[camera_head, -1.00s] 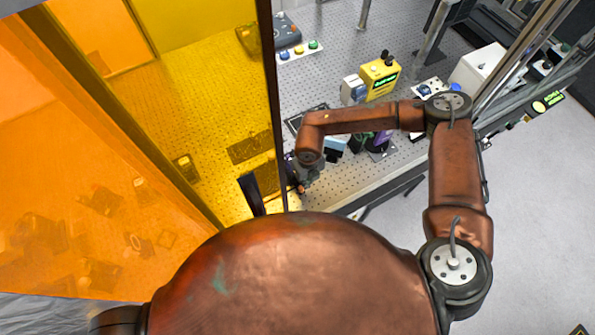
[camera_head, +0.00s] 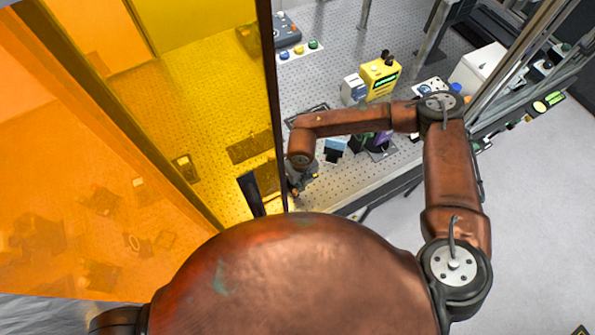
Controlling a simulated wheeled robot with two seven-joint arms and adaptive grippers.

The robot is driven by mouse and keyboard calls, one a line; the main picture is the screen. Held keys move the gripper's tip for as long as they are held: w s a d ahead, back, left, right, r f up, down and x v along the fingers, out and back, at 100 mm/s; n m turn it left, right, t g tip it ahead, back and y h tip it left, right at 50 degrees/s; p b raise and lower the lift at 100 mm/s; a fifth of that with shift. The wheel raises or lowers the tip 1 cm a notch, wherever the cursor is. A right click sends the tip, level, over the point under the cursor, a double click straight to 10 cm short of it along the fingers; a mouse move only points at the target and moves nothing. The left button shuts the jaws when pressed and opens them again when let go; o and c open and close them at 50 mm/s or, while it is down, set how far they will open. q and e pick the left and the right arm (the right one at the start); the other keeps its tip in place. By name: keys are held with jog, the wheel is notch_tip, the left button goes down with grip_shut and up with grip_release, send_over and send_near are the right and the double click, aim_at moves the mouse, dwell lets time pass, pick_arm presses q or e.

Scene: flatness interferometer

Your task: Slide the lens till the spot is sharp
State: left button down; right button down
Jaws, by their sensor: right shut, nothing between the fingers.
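My right arm reaches over the perforated optical table (camera_head: 330,60). My right gripper (camera_head: 296,190) points down at the table's front part, close to the edge of the amber panel. It is small and partly hidden by its own wrist; it looks shut and holds nothing that I can see. No lens or light spot can be made out clearly. A small blue-and-black mount (camera_head: 334,149) stands just right of the gripper, apart from it. A purple-and-black unit (camera_head: 372,143) stands further right, partly behind my forearm. My left gripper is not in view.
An amber see-through panel (camera_head: 200,90) with a dark edge stands left of my right gripper. A yellow box (camera_head: 379,76) stands behind my forearm. A grey control box (camera_head: 286,29) sits at the back. A white box (camera_head: 477,68) stands at the right. Bare floor (camera_head: 540,210) lies at the right.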

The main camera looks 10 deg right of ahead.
jog(key=shift+s+a+b, duration=0.25)
jog(key=shift+s+a, duration=0.05)
jog(key=shift+a, duration=0.55)
jog(key=shift+s+a+b, duration=0.3)
jog(key=shift+s+a, duration=0.05)
jog(key=shift+a, duration=0.55)
jog(key=shift+s+a+b, duration=0.25)
jog(key=shift+s+a, duration=0.05)
jog(key=shift+a, duration=0.55)
jog(key=shift+d, duration=0.2)
jog(key=shift+w+d, duration=0.2)
jog(key=shift+d, duration=0.2)
notch_tip(320, 180, up, 9)
jog(key=p, duration=0.2)
jog(key=shift+p, duration=0.35)
dwell(0.6)
